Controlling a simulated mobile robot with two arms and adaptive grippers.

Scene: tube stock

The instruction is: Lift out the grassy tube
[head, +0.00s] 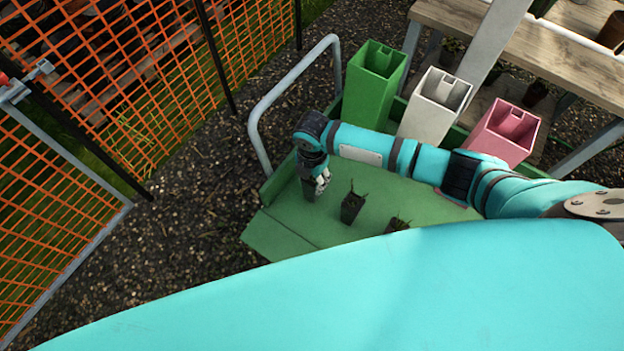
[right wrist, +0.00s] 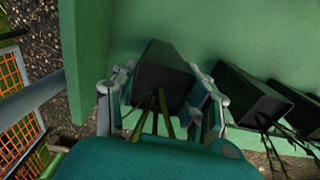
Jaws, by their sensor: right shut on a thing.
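My right gripper (head: 318,187) points down over the left part of the green cart bed (head: 290,226). In the right wrist view, it (right wrist: 163,98) is shut on a dark square tube (right wrist: 163,70) with a few long, narrow green leaves (right wrist: 163,115), one finger on each side. A third tube (head: 397,225) is farther right, partly hidden. My left gripper is out of view.
Tall open boxes, green (head: 370,90), white (head: 432,105) and pink (head: 502,133), stand along the cart's far side. A grey handle (head: 262,135) rises at its left end. Orange mesh fencing (head: 115,85) stands left. A wooden bench (head: 540,60) is behind.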

